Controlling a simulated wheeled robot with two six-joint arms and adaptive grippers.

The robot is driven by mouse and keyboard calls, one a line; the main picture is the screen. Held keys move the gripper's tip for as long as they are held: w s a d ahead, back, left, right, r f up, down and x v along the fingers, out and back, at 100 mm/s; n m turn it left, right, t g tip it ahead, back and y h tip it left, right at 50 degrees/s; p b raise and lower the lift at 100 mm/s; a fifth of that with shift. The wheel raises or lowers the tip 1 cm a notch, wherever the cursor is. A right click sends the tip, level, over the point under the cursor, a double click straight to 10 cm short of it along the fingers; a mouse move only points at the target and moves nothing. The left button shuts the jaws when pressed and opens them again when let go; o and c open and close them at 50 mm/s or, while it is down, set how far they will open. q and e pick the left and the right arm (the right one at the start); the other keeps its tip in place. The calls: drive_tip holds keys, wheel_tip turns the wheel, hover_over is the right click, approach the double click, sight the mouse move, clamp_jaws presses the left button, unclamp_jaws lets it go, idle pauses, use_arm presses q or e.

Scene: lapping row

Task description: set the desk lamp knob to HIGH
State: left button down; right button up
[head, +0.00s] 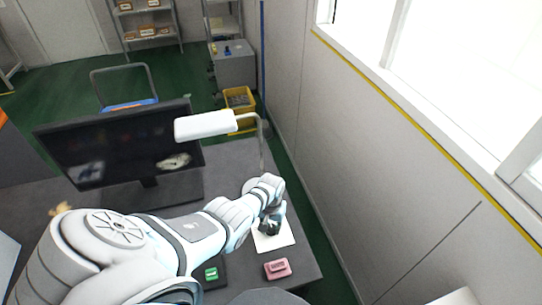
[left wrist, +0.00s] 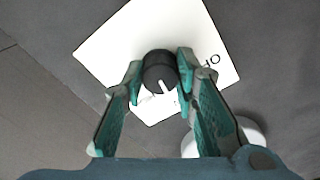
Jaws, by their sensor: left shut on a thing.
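The desk lamp (head: 205,125) has a white shade on a thin bent post, with its round base partly behind my left arm. A white card (head: 284,236) lies on the desk below it, and it fills the upper middle of the left wrist view (left wrist: 115,45). The black round knob (left wrist: 158,70) stands on the card, its white pointer line towards the bottom of the picture and slightly right. Lettering beginning "OF" shows right of it; other lettering is hidden by the fingers. My left gripper (left wrist: 160,74) is shut on the knob, one finger on each side. My right gripper is not in view.
A pink object (head: 277,268) and a green object (head: 211,273) lie near the desk's front edge. A dark monitor (head: 120,150) stands at the left. A grey wall with windows runs along the right, beyond a strip of green floor.

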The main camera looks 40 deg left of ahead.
use_arm(q)
drive_tip(key=m, duration=0.5)
drive_tip(key=shift+s+f+m, duration=0.1)
drive_tip(key=shift+m, duration=2.5)
drive_tip(key=c, duration=1.3)
unclamp_jaws()
drive_tip(key=shift+w+a, duration=0.1)
drive_tip(key=shift+w, duration=0.1)
